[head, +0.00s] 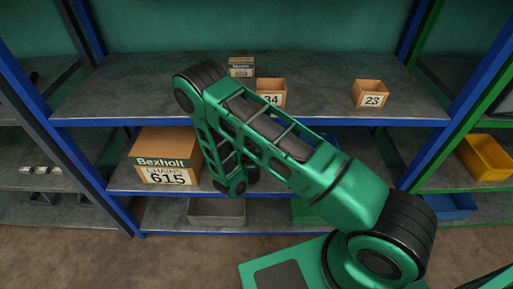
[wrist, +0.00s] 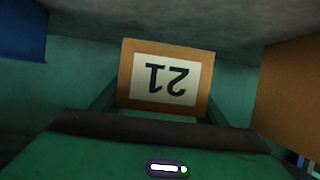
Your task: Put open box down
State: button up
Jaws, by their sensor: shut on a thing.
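A small orange-brown box marked 21 (wrist: 130,75) shows in the wrist view, with its label upside down in the picture. My gripper (wrist: 165,104) is shut on it, with a green finger at each side. The box is close to a grey shelf board (wrist: 200,22) at the top of that view; I cannot tell if they touch. The box's opening is not visible. In the head view my arm reaches to the middle shelf (head: 300,180), and it hides the gripper and the held box.
A large Bexholt box marked 615 (head: 165,157) stands on the middle shelf, left of my arm. The upper shelf (head: 320,92) holds small boxes marked 34 (head: 271,90) and 23 (head: 370,94), and another small box (head: 241,66). A grey bin (head: 215,212) sits below.

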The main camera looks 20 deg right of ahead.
jog(key=w+d+f, duration=0.1)
jog(key=d+f, duration=0.1)
jog(key=w+d+f, duration=0.1)
jog(key=d, duration=0.1)
jog(key=shift+w, duration=0.3)
jog(key=shift+f, duration=1.9)
jog(key=o, duration=1.3)
jog(key=shift+c, duration=0.2)
jog(key=v, duration=1.1)
jog(key=shift+s, duration=0.1)
jog(key=shift+s+a+r, duration=0.15)
jog(key=shift+s+r, duration=0.1)
jog(key=shift+s, duration=0.1)
jog(key=shift+s, duration=0.1)
